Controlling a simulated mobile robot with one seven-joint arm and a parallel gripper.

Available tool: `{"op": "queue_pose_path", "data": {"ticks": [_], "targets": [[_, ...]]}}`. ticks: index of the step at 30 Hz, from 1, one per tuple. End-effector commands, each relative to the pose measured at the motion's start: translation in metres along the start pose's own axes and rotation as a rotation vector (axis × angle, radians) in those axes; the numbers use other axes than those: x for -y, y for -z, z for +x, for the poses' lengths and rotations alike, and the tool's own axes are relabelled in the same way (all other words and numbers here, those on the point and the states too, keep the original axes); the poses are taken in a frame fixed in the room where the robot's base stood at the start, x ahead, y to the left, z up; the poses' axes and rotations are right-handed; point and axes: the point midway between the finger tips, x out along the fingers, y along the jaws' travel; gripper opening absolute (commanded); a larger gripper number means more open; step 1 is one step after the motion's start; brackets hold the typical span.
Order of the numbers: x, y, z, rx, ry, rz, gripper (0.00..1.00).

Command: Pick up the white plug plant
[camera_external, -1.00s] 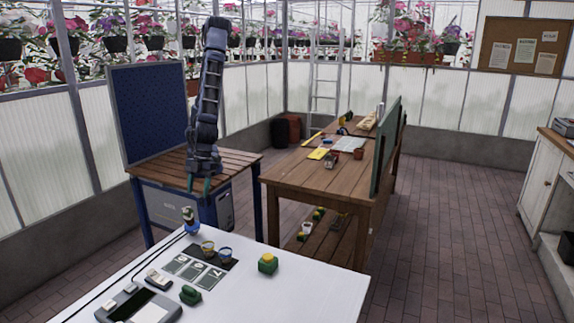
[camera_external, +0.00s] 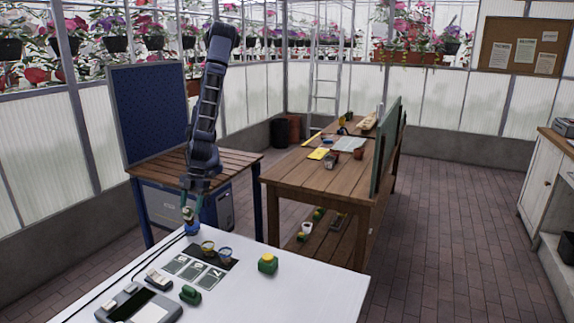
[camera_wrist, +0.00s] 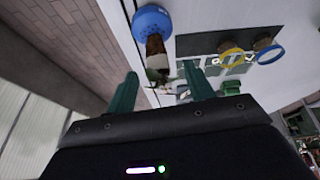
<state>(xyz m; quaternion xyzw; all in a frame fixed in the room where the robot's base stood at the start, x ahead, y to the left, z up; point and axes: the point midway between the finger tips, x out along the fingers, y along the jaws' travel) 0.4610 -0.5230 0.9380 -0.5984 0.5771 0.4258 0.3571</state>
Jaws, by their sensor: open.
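A small upright item with a blue round base, a brown middle and a pale top stands at the far left edge of the white table (camera_external: 310,283). I take it for the white plug plant (camera_external: 192,228); its upper part is mostly hidden by my gripper (camera_external: 192,207). In the wrist view the plant (camera_wrist: 156,47) shows its blue base and brown middle, with the pale top between my fingertips (camera_wrist: 160,68). My gripper is open, with one green finger on each side of that top. I cannot tell whether either finger touches it.
A green-and-yellow block (camera_external: 267,263) stands further right. The table's right part is clear.

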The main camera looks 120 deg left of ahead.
Motion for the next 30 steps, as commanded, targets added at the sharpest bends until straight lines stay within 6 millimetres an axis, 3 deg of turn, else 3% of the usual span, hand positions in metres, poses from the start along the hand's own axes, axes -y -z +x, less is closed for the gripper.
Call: {"op": "queue_pose_path", "data": {"ticks": [7,21,30], "targets": [[-0.001,0.0,0.009,0.001,-0.002,0.0,0.53],[-0.003,0.0,0.051,0.001,-0.001,0.0,0.53],[-0.002,0.0,0.054,0.0,0.0,-0.001,0.53]]}}
